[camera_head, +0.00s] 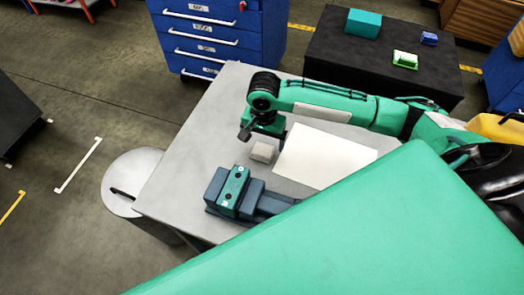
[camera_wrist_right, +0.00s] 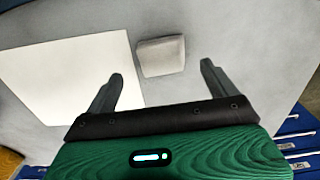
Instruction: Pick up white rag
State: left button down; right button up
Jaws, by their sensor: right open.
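The white rag (camera_head: 263,152) is a small folded pale block on the grey table (camera_head: 190,150), just left of a white sheet. It also shows in the right wrist view (camera_wrist_right: 161,56), ahead of and between the two fingertips. My right gripper (camera_head: 248,132) is at the end of the green arm, beside the rag on its far left side in the head view. In the wrist view the right gripper (camera_wrist_right: 162,74) is open, its fingers apart with nothing between them. The left gripper is not in view.
A white sheet (camera_head: 320,156) lies right of the rag. A dark vise with a green part (camera_head: 233,192) stands in front of it. A round grey bin (camera_head: 132,180) is at the table's left edge. Blue drawers (camera_head: 215,35) and a black table (camera_head: 340,50) stand behind.

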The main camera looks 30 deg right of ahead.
aim_at(262, 149)
notch_tip(262, 149, down, 4)
jog(key=shift+w+a+f+p, duration=0.15)
jog(key=shift+f+p, duration=0.05)
jog(key=shift+p, duration=0.1)
jog(key=shift+c, duration=0.4)
jog(key=c, duration=1)
notch_tip(262, 149, up, 20)
jog(key=shift+b, duration=0.35)
